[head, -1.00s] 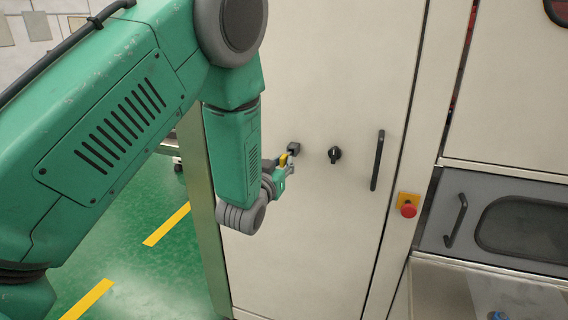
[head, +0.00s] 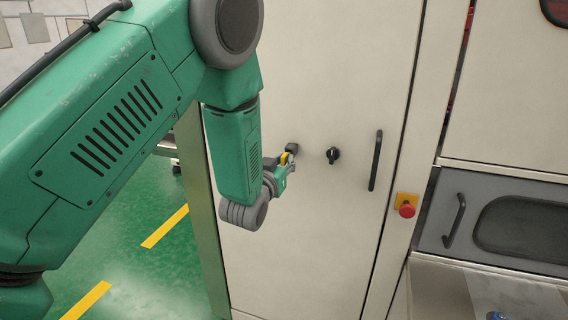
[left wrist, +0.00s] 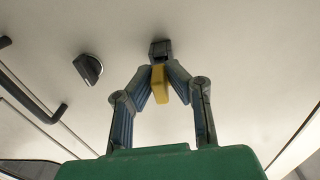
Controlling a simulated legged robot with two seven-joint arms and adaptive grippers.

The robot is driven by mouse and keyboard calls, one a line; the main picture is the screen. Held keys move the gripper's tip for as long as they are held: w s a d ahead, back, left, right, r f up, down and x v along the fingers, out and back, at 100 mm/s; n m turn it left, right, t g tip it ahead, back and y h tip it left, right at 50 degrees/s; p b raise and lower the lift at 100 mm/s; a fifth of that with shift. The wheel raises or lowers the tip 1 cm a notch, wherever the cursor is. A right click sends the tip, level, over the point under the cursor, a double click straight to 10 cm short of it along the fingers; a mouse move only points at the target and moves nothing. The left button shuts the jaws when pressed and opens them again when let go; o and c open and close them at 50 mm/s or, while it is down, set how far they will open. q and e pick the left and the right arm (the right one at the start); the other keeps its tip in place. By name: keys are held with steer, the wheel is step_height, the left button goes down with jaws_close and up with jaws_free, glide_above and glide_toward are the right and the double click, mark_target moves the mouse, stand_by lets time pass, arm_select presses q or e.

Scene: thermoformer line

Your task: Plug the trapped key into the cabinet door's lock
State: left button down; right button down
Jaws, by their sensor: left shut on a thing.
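The trapped key (head: 285,158) is yellow and sits between the fingers of my left gripper (head: 280,164), which is shut on it. In the left wrist view the yellow key (left wrist: 160,84) shows between the two fingertips (left wrist: 161,78). Its far end meets the dark lock block (left wrist: 160,50) on the cabinet door; I cannot tell how deep it sits. The lock (head: 292,147) also shows in the head view, just beyond the fingertips. The cabinet door (head: 330,90) is pale and closed. My right gripper is not in view.
A black rotary knob (head: 333,155) is right of the lock, and a black vertical handle (head: 375,160) is further right. A red emergency button (head: 406,210) on a yellow plate is on the frame. Green floor (head: 150,210) with yellow stripes lies at left.

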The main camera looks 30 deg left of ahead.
arm_select(q)
steer(key=shift+x, duration=1)
steer(key=c, duration=1.5)
jaws_free()
steer(key=shift+s, duration=0.15)
steer(key=v, duration=1.1)
steer(key=shift+s, duration=0.3)
steer(key=shift+f, duration=0.15)
